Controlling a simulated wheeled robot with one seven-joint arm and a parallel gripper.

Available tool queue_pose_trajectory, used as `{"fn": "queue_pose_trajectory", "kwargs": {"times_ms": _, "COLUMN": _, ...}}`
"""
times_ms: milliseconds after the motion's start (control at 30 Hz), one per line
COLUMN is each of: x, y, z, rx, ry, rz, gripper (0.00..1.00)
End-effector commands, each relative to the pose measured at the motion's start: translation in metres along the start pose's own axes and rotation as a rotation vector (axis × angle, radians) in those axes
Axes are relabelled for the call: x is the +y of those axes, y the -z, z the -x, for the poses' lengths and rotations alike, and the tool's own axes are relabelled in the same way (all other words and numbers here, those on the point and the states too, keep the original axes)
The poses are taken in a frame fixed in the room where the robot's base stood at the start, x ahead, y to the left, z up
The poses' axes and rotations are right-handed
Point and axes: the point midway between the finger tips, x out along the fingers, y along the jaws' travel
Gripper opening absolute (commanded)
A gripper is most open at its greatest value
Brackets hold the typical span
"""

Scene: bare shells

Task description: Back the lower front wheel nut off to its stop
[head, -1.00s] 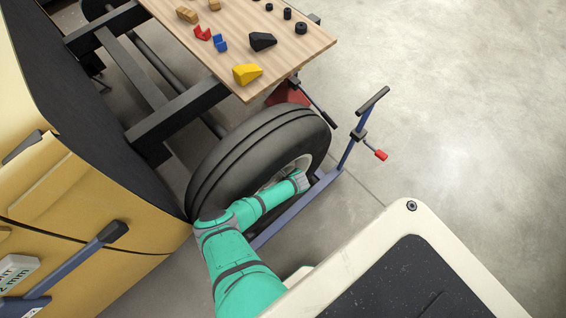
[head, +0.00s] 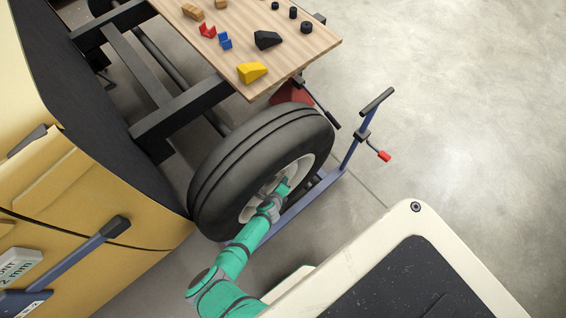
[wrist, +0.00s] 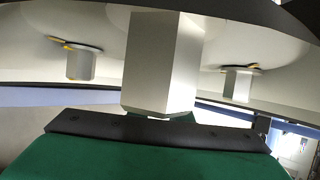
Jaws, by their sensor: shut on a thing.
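The front wheel is a black tyre (head: 222,165) with a pale rim, seen from above in the head view. My gripper (head: 283,188) reaches into the rim's face and hides the nut there. In the wrist view a large pale six-sided nut (wrist: 162,62) stands in the middle, its lower end at my gripper (wrist: 160,117). The jaws are shut on this nut; the contact itself is mostly hidden. Two smaller-looking nuts sit farther off, one at left (wrist: 81,65) and one at right (wrist: 237,85), each with a yellow mark by its base.
A blue stand (head: 347,155) with a red-tipped handle (head: 384,156) is right of the wheel. A wooden board (head: 300,62) with several small blocks lies above the wheel. The yellow vehicle body (head: 120,215) is at left. Open concrete floor (head: 460,110) lies at right.

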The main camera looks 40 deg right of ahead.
Motion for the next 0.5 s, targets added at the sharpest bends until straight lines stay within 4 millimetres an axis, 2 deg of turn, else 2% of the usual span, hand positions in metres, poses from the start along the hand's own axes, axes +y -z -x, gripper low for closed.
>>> {"fn": "queue_pose_trajectory", "kwargs": {"times_ms": 500, "x": 0.0095, "y": -0.0029, "z": -0.0005, "rx": -0.008, "ry": 0.227, "rz": 0.103, "gripper": 0.00}}
